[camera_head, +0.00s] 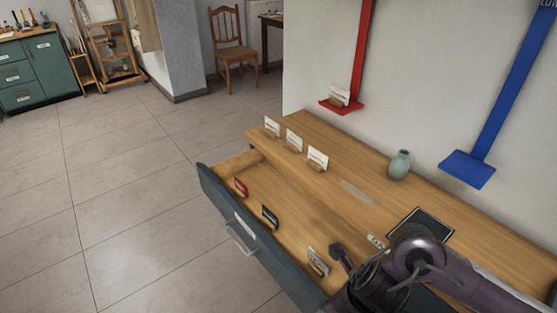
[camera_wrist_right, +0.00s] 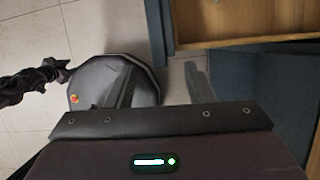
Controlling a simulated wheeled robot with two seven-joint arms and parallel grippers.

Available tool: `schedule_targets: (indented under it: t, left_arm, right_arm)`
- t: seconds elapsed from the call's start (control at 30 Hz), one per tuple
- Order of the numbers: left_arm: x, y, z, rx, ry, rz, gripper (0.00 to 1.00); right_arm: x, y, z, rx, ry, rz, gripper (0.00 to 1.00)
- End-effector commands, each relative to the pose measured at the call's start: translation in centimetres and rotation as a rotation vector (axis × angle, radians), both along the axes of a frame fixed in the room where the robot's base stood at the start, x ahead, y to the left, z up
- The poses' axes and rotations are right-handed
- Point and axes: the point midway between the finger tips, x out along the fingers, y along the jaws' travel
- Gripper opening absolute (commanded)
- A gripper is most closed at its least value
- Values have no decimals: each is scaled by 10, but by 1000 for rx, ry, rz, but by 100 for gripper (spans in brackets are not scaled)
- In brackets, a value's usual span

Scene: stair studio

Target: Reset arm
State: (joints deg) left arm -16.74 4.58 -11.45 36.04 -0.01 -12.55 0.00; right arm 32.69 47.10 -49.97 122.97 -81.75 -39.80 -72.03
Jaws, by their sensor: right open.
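My right arm (camera_head: 415,258) comes in from the lower right in the head view, over the near right part of the desk and open drawer. Its fingertips cannot be made out there. In the right wrist view my right gripper (camera_wrist_right: 162,88) is open, with nothing seen between its fingers. It points down toward the floor, beside the blue-grey drawer front. A black jointed arm part shows at the left of that view, probably mine. My left gripper cannot be identified in either view.
The wooden desk (camera_head: 335,195) has its drawer (camera_head: 225,205) pulled out, with several small cards inside. A green vase (camera_head: 399,165) and a dark framed panel (camera_head: 424,225) are on top. A red shelf (camera_head: 342,106) and blue shelf (camera_head: 467,169) are on the wall. Floor at left is clear.

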Motion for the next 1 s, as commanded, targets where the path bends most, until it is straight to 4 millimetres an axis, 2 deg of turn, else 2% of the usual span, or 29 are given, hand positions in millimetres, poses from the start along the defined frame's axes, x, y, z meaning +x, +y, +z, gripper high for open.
schedule_targets:
  t: [0.13,0.27,0.43,0.57,0.67,0.7,0.77,0.83,0.9,1.0]
  left_arm:
    - [-10,1,-1,1,15,0,36]
    - [-10,1,-1,1,16,0,36]
    - [-10,1,-1,1,16,0,36]
    - [-11,1,-1,2,17,0,36]
    - [-11,1,-1,2,17,0,36]
    - [-11,1,-1,2,17,0,36]
    - [-11,1,-1,2,17,0,36]
    - [-11,1,-1,2,17,0,36]
    - [-11,1,-1,2,17,0,36]
    - [-11,1,-1,2,18,0,36]
  right_arm:
    - [1,17,3,65,-11,-67,48]
    - [2,34,8,136,-19,-147,48]
    - [5,65,20,291,-20,-331,48]
    - [10,88,36,459,1,-562,48]
    - [16,101,53,623,46,-827,48]
    - [19,102,59,696,74,-964,48]
    - [24,97,68,812,131,-1214,48]
    - [29,80,74,937,208,-1544,48]
    - [29,56,72,1023,278,-1857,48]
    - [20,23,63,1092,352,-2233,48]
